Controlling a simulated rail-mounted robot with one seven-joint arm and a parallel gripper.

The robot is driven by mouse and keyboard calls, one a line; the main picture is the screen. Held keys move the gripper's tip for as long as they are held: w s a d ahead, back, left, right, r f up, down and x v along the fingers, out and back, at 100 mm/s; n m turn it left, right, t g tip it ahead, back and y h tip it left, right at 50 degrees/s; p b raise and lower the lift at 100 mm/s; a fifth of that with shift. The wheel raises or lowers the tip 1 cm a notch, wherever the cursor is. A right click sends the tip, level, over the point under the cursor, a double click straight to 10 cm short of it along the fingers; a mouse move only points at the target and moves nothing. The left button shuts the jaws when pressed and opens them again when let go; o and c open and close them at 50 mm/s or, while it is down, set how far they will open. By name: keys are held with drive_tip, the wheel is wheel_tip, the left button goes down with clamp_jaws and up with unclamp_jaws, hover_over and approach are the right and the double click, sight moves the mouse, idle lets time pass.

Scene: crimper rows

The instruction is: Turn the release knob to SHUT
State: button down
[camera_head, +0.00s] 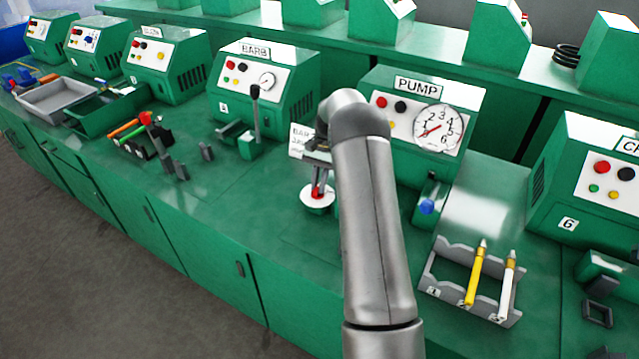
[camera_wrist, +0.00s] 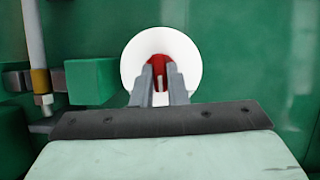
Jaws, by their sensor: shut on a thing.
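The release knob is red and sits on a round white dial plate (camera_head: 318,204) on the green bench in front of the PUMP unit. In the wrist view the red knob (camera_wrist: 157,62) is in the middle of the white plate (camera_wrist: 187,52). My gripper (camera_wrist: 160,76) is shut on the red knob, with one finger on each side of it. In the head view my gripper (camera_head: 318,180) points down over the plate from the left of my arm. The fingers cover part of the knob. I cannot read any SHUT mark or the knob's setting.
The PUMP unit (camera_head: 419,115) with its round gauge (camera_head: 437,128) stands behind my arm. A blue knob (camera_head: 427,207) is to its right. A grey rack (camera_head: 455,290) holds a yellow and a white marker. A white card (camera_head: 298,138) is partly hidden behind my wrist.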

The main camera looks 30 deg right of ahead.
drive_tip(key=n, duration=0.2)
drive_tip(key=n+g+h, duration=0.1)
drive_tip(key=n, duration=0.1)
drive_tip(key=shift+w+a+n, duration=0.15)
drive_tip(key=shift+n, duration=0.15)
drive_tip(key=shift+a+n+g+h, duration=0.15)
drive_tip(key=shift+n+h, duration=0.25)
drive_tip(key=shift+n, duration=0.45)
drive_tip(key=shift+d+n+g+h, duration=0.15)
drive_tip(key=shift+n+h, duration=0.25)
drive_tip(key=shift+n, duration=0.45)
drive_tip(key=shift+a+b, duration=0.1)
drive_tip(key=shift+b, duration=0.2)
drive_tip(key=c, duration=1.4)
unclamp_jaws()
drive_tip(key=shift+c, duration=0.2)
drive_tip(key=shift+r, duration=0.1)
